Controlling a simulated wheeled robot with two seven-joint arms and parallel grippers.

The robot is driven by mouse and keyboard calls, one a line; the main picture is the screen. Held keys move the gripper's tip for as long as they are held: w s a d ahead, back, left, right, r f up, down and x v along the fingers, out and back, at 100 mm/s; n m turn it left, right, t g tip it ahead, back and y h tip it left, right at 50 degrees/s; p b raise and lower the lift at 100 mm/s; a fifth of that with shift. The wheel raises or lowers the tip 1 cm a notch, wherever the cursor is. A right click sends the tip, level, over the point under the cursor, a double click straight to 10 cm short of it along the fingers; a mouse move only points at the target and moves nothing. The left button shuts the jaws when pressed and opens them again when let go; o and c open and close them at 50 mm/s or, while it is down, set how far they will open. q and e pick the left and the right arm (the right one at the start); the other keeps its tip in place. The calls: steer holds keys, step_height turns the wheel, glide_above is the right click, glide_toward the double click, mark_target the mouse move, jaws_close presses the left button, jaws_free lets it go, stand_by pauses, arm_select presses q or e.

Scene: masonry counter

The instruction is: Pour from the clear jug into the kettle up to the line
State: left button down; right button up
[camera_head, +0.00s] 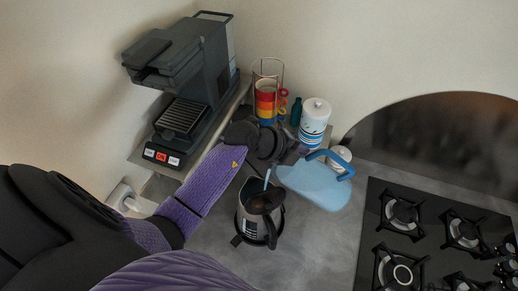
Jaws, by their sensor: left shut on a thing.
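The clear jug (312,186) looks light blue and has a blue handle (333,158). It is tilted over to the left, with its spout end above the kettle. My left gripper (302,153) is shut on the jug by the handle side; the fingertips are partly hidden. A thin blue stream (267,179) runs down from the jug's spout side toward the kettle's open top. The kettle (252,226) is dark and silvery and stands upright on a black base. Its inside looks dark, and I cannot make out the line or the water level. My right gripper is not in view.
A dark coffee machine (181,90) stands at the back left. A gas hob (425,235) is at right. Grey counter lies between kettle and hob.

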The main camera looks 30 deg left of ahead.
arm_select(q)
steer(key=shift+r, duration=0.15)
steer(key=shift+a+h+b, duration=0.2)
steer(key=shift+h+b, duration=0.1)
steer(key=shift+b, duration=0.1)
steer(key=shift+s+d+r, duration=0.1)
steer(key=shift+a+b, duration=0.2)
steer(key=shift+b, duration=0.25)
steer(key=shift+t, duration=0.3)
steer(key=shift+d, duration=0.1)
steer(key=shift+a+h+b, duration=0.2)
steer(key=shift+h+b, duration=0.1)
steer(key=shift+b, duration=0.1)
steer(key=shift+s+d, duration=0.1)
steer(key=shift+f+b, duration=0.2)
steer(key=shift+b, duration=0.2)
